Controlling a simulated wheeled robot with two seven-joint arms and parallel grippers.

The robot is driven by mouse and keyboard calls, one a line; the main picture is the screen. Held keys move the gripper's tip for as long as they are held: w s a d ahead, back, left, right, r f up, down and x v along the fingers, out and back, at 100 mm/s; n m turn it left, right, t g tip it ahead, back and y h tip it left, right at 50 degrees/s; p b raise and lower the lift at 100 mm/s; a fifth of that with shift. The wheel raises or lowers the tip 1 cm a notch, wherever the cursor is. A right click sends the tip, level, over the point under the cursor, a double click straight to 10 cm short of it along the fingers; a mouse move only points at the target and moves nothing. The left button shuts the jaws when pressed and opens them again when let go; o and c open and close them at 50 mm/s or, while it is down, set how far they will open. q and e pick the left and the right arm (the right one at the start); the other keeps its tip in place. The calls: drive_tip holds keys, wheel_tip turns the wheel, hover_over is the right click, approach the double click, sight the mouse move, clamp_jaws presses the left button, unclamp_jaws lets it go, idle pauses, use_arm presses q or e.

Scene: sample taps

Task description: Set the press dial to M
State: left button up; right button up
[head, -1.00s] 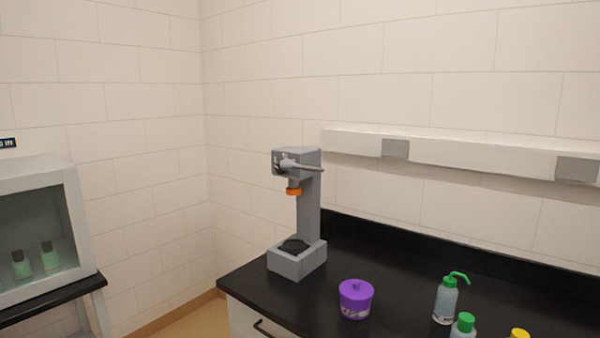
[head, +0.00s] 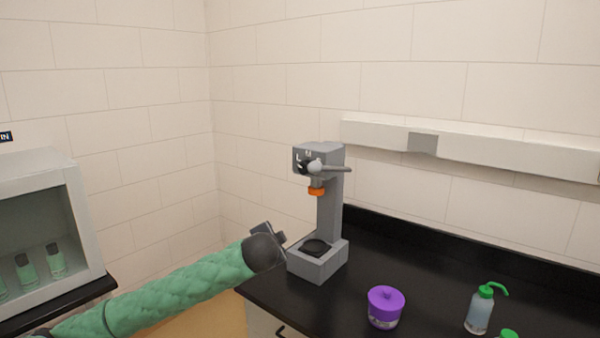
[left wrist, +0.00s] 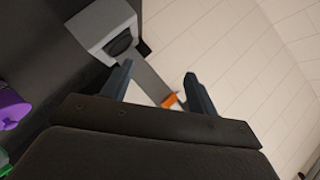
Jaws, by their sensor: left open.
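The grey press (head: 330,215) stands upright on the black counter, with an orange collar (head: 317,191) under its head and a black pad on its base. The dial (head: 303,165) is on the front of the press head, with small white letters around it; its setting is too small to read. A grey lever (head: 330,168) sticks out to the right. My left gripper (head: 280,236) is left of the press and apart from it. In the left wrist view its fingers (left wrist: 158,85) are open and empty, with the press column (left wrist: 148,78) beyond them. My right gripper is not in view.
A purple lidded pot (head: 386,307) stands right of the press base. A green-capped wash bottle (head: 481,308) stands farther right. A cabinet with bottles (head: 75,190) is at the left. A wall rail (head: 470,148) runs behind the counter.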

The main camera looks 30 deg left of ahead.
use_arm(q)
drive_tip(key=w+a+r+t, duration=0.2)
drive_tip(key=w+a+r, duration=0.15)
drive_tip(key=r, duration=0.45)
drive_tip(key=m+t+h+p, duration=0.2)
drive_tip(key=t+h, duration=0.2)
drive_tip(key=h, duration=0.3)
approach(302, 169)
drive_tip(key=shift+w, duration=1.25)
drive_tip(key=w+p, duration=0.2)
drive_tip(key=w, duration=0.3)
drive_tip(key=shift+d+r, duration=0.1)
drive_tip(key=shift+w+d+p, duration=0.1)
drive_tip(key=shift+w+p, duration=0.4)
drive_tip(key=shift+w, duration=0.35)
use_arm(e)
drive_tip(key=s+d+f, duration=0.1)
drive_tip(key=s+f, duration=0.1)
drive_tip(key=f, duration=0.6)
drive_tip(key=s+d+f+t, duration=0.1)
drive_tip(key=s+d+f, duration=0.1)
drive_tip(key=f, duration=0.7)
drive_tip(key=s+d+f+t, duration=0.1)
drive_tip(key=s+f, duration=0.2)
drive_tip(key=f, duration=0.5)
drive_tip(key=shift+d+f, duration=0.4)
use_arm(q)
drive_tip(key=c, duration=1)
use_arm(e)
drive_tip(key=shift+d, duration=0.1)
